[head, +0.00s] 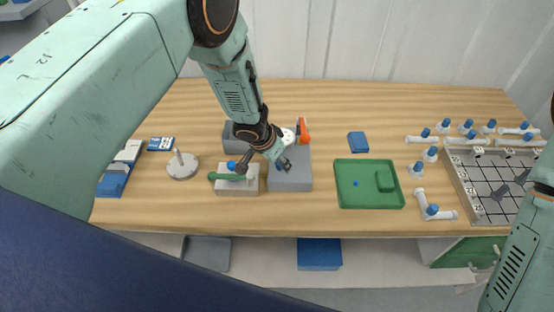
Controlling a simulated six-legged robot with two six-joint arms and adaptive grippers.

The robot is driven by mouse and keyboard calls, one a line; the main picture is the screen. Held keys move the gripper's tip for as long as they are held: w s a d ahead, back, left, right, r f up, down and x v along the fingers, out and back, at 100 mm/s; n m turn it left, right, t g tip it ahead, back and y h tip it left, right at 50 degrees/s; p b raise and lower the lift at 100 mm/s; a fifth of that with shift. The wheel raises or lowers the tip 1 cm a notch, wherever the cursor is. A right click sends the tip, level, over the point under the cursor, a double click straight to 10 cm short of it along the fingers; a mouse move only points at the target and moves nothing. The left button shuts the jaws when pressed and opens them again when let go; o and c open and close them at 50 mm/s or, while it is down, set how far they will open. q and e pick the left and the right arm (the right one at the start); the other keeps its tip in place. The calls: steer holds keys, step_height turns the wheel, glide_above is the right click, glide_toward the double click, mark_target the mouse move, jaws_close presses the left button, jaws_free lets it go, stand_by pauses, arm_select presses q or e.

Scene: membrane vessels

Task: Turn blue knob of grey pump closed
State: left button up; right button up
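My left gripper (264,164) points down over the group of blocks in the middle of the table. Its fingers look spread, one toward the pale block and one over the grey block. A grey block (291,181), which may be the grey pump, stands right of a pale block (237,187). A blue knob (232,166) and a green bar show on the pale block, just left of the gripper. A small dark blue part shows at the grey block near the fingertip. Contact cannot be told. My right arm is at the right edge; its gripper is outside the view.
A darker grey block (232,138) stands behind, partly hidden by my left arm. An orange part (304,132) stands behind the grey block. A green tray (371,204) lies to the right, with a blue box (358,142) behind it. White pipe fittings with blue caps and a grid rack (466,187) fill the right side.

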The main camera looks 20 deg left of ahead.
arm_select(q)
steer(key=shift+d, duration=0.45)
steer(key=shift+d+r, duration=0.1)
steer(key=shift+c, duration=0.6)
steer(key=shift+a, duration=0.45)
steer(key=c, duration=0.6)
steer(key=shift+d, duration=0.3)
jaws_close()
